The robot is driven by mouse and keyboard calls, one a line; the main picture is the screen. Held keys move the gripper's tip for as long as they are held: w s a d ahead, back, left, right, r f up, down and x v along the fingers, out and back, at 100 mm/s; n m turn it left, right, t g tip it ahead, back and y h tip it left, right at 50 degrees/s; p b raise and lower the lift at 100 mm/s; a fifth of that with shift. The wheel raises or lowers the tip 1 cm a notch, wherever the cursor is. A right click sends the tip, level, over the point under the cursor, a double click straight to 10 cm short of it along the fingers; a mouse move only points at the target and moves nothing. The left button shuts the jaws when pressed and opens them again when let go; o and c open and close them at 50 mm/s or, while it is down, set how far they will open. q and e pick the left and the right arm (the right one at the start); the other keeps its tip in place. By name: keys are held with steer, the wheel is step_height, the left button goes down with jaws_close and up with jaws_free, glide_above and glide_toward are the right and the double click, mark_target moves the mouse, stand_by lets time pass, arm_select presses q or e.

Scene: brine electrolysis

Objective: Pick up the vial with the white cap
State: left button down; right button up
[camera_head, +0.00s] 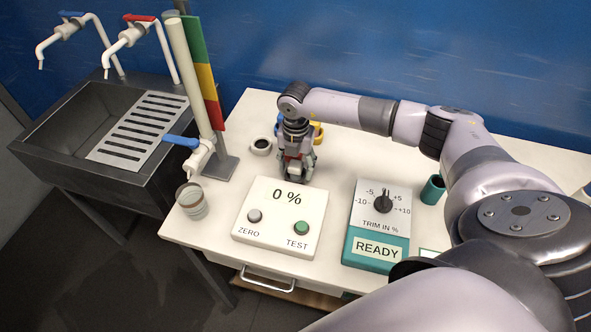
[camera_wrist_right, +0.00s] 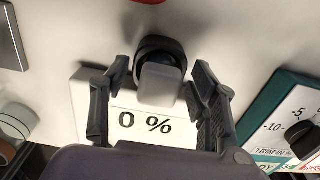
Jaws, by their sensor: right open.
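My right gripper (camera_head: 298,172) is over the table behind the white tester with the "0 %" display (camera_head: 283,210). Its fingers are apart in the right wrist view (camera_wrist_right: 160,82). Between the fingertips shows a pale grey-white block (camera_wrist_right: 160,84) in front of a dark round thing (camera_wrist_right: 160,50). This may be the white-capped vial, but I cannot tell for sure. Both fingers look apart from it. In the head view the gripper hides this spot. My left gripper is not in view.
A trim unit (camera_head: 377,225) and green cup (camera_head: 432,190) stand right. A column with a tap (camera_head: 196,85) and jar (camera_head: 191,201) stand left.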

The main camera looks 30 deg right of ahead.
steer(key=shift+c, duration=0.6)
steer(key=c, duration=1.1)
steer(key=shift+r, duration=0.1)
